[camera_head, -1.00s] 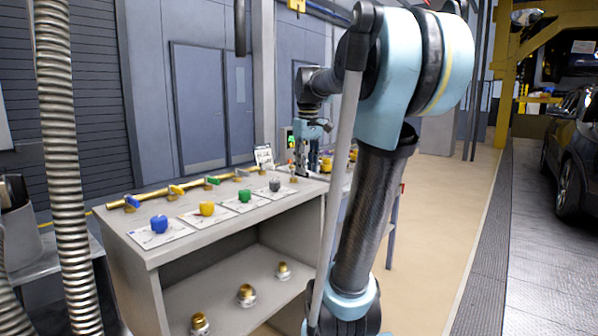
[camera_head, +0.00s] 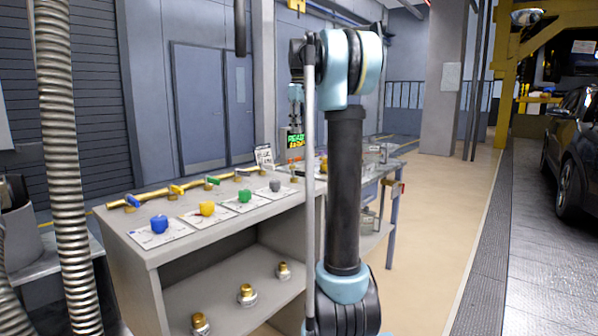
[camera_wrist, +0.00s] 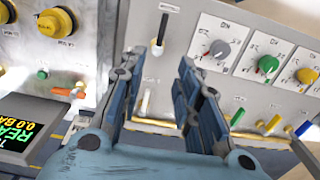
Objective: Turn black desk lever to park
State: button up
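In the wrist view a black-handled lever (camera_wrist: 161,28) with a pale stem stands on a grey panel (camera_wrist: 225,95). It lies beyond my fingertips, near the line of the gap between them. A small label beside it is too small to read. My gripper (camera_wrist: 160,62) is open, with nothing between its two blue-grey fingers. The fingers point toward the panel; the distance to the lever cannot be told. In the head view my arm hides much of that area, and the lever cannot be made out there.
Right of the lever are grey (camera_wrist: 219,49), green (camera_wrist: 268,64) and yellow (camera_wrist: 306,75) knobs, with small coloured levers below. A lit display (camera_wrist: 27,128) is at lower left. A bench (camera_head: 140,250) with coloured knobs stands left of my arm; floor at right is clear.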

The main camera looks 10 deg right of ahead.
notch_tip(320, 180, down, 17)
jog(key=shift+r, duration=0.15)
dwell(0.5)
jog(key=shift+c, duration=0.6)
grip_shut()
